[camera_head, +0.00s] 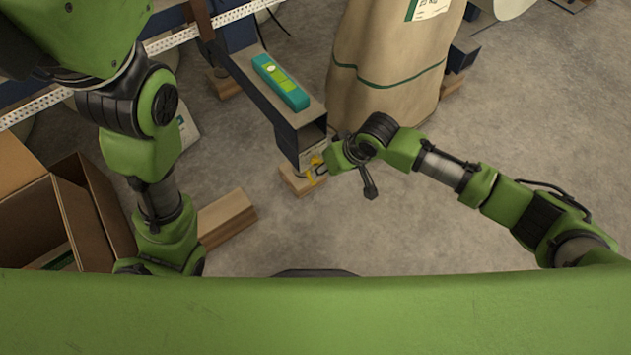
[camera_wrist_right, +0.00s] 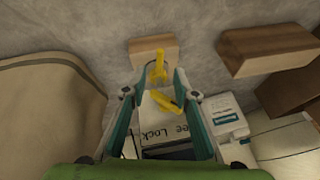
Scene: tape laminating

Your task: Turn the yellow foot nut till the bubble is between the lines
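A teal spirit level (camera_head: 280,82) with a light green face lies on top of a dark beam (camera_head: 262,100). Its bubble and lines are too small to read. The yellow foot nut (camera_head: 316,172) is at the beam's near end, above a wooden block (camera_head: 297,184), partly hidden by my right gripper. In the right wrist view, yellow parts (camera_wrist_right: 158,72) show between the two teal fingers of my right gripper (camera_wrist_right: 159,74). The fingers stand apart, with gaps on both sides of the yellow. My left arm reaches down at the left; its gripper is out of view.
A large paper sack (camera_head: 385,65) stands right of the beam. An open cardboard box (camera_head: 85,205) is at the left, beside a loose wooden block (camera_head: 227,217). A perforated metal rail (camera_head: 205,25) runs behind. The floor at right is clear.

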